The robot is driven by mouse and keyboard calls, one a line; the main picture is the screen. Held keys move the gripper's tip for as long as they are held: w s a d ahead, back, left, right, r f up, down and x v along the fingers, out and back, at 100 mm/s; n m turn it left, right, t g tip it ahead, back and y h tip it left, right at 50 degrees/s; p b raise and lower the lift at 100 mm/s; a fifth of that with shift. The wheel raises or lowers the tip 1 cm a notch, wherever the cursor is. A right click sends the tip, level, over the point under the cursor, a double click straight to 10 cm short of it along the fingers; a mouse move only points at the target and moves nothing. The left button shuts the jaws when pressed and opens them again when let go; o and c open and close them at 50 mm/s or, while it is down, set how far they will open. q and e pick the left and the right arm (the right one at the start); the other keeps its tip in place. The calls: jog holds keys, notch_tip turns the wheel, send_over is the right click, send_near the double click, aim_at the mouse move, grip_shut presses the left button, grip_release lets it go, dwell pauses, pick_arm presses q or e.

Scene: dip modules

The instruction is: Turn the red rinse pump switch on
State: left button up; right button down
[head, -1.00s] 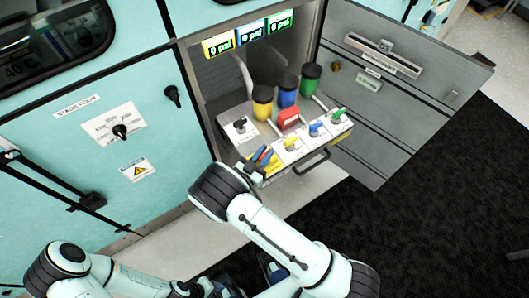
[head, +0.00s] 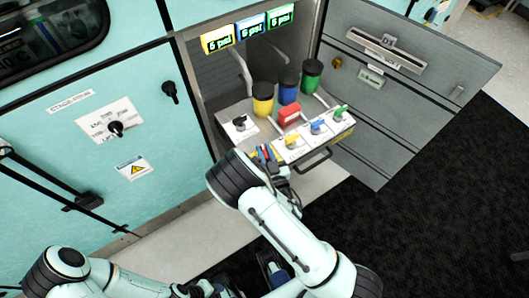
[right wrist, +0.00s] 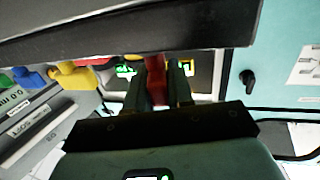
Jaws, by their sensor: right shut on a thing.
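The red rinse pump switch (right wrist: 155,82) shows as a narrow red part between the fingers of my right gripper (right wrist: 160,72) in the right wrist view. The gripper is shut on it. In the head view my right gripper (head: 268,157) is at the front left of the pulled-out tray (head: 235,110), left of the yellow valve (head: 292,142); the wrist hides much of the fingers and switch. Three displays (head: 251,29) above the tray read about 6 psi. My left gripper (head: 200,290) is low at the bottom edge, its fingers not clear.
Blue (head: 317,126) and green (head: 340,112) valves are right of the yellow one. An open grey door (head: 400,95) bounds the right side. Dark floor is clear below.

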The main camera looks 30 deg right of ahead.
pick_arm(q)
jog(key=shift+w+f, duration=0.1)
jog(key=shift+f, duration=0.05)
pick_arm(e)
jog(key=shift+n+y, duration=1.3)
jog(key=shift+y, duration=0.8)
jog(key=shift+n+y, duration=0.3)
jog(key=c, duration=1.1)
grip_release()
